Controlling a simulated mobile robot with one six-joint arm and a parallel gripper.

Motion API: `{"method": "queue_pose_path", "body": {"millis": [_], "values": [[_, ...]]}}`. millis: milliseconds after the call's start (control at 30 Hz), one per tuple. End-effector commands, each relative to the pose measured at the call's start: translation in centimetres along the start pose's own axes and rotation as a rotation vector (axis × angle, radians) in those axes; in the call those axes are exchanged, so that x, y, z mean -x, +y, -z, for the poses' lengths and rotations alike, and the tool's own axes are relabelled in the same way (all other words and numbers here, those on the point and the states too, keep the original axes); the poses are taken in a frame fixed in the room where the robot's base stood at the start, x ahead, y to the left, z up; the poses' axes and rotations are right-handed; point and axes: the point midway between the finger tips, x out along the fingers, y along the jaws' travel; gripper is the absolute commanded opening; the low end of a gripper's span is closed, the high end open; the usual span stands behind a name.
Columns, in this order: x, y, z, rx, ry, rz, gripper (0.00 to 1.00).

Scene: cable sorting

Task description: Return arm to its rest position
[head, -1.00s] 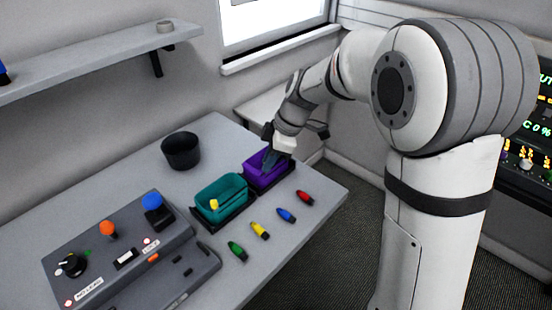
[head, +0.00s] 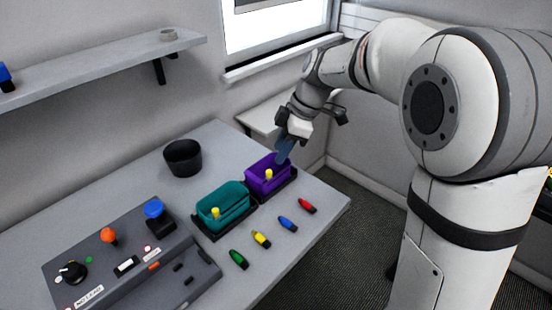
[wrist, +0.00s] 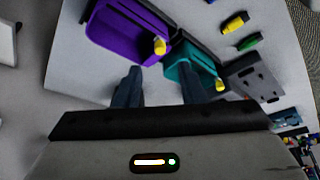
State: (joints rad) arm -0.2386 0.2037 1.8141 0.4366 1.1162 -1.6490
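My gripper (head: 285,150) hangs above the back edge of the purple bin (head: 262,182), clear of it. In the wrist view its two fingers (wrist: 160,88) stand well apart with nothing between them.
Green (head: 239,259), yellow (head: 261,239), blue (head: 288,224) and red (head: 307,206) connectors lie in front of the bins. A black cup (head: 183,158) stands behind. A grey control box (head: 125,255) with knobs is at left. A shelf (head: 90,68) and window are behind.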

Motion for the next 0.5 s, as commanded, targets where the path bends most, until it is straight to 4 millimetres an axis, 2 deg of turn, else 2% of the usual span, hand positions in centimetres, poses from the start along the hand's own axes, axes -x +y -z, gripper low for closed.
{"method": "queue_pose_path", "body": {"millis": [133,500], "values": [[0.91,-0.02,0.01,0.0,0.0,0.0,0.36],[0.96,-0.03,0.0,0.0,0.0,0.001,0.36]]}}
